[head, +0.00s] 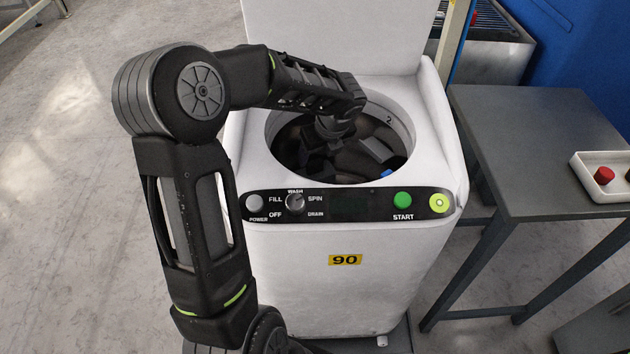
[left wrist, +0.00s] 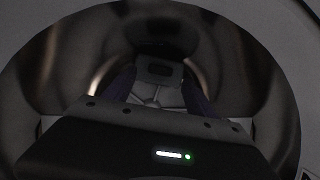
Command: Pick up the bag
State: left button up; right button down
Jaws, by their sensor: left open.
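My left arm reaches over the rim of a white top-loading washer (head: 300,250), and my left gripper (head: 332,160) is down inside its open drum. The gripper is open. Dark shapes fill the drum around it, with a grey piece and a small blue patch to its right; I cannot tell which of these is the bag. In the left wrist view, a pale grey, creased object (left wrist: 158,95) with a dark patch at its top lies ahead of the gripper body; it may be the bag. Gripper fingertips are hard to make out there. My right gripper is not in view.
The drum rim (head: 405,130) closely surrounds the arm, and the raised lid (head: 330,35) stands behind. A control panel (head: 350,204) runs along the washer front. At right, a grey table (head: 530,130) holds a white tray (head: 602,190) with a red object.

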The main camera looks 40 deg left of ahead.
aim_at(316, 163)
pick_arm(q)
jog(key=shift+a+f, duration=0.1)
jog(key=shift+f, duration=0.1)
jog(key=x, duration=0.5)
jog(key=shift+f+b, duration=0.2)
jog(key=shift+b, duration=0.2)
dwell(0.3)
grip_shut()
dwell(0.5)
jog(key=shift+w+r, duration=0.1)
